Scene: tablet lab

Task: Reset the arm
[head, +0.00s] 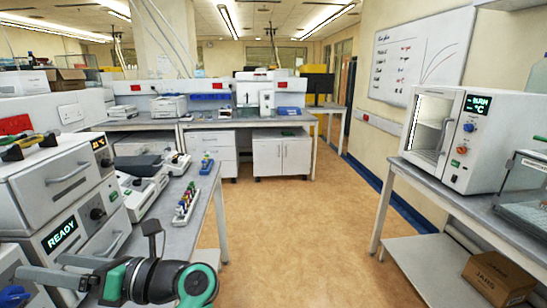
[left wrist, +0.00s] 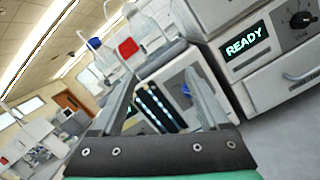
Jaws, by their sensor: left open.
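My left gripper (head: 48,270) is at the lower left of the head view, with its black and green wrist below the left bench's front edge. Its grey fingers point left, in front of the stacked white machine (head: 85,235) with the green READY display. In the left wrist view the fingers of my left gripper (left wrist: 160,80) stand apart with nothing held between them. The READY machine (left wrist: 285,75) is at the right there, and a white unit with a dark panel (left wrist: 158,108) shows behind the fingers. My right gripper is in neither view.
A rack of small coloured bottles (head: 186,202) stands on the left bench. A white oven with a glass door (head: 432,125) is on the right bench, above a cardboard box (head: 497,280) on the lower shelf. The floor (head: 290,225) between the benches is clear.

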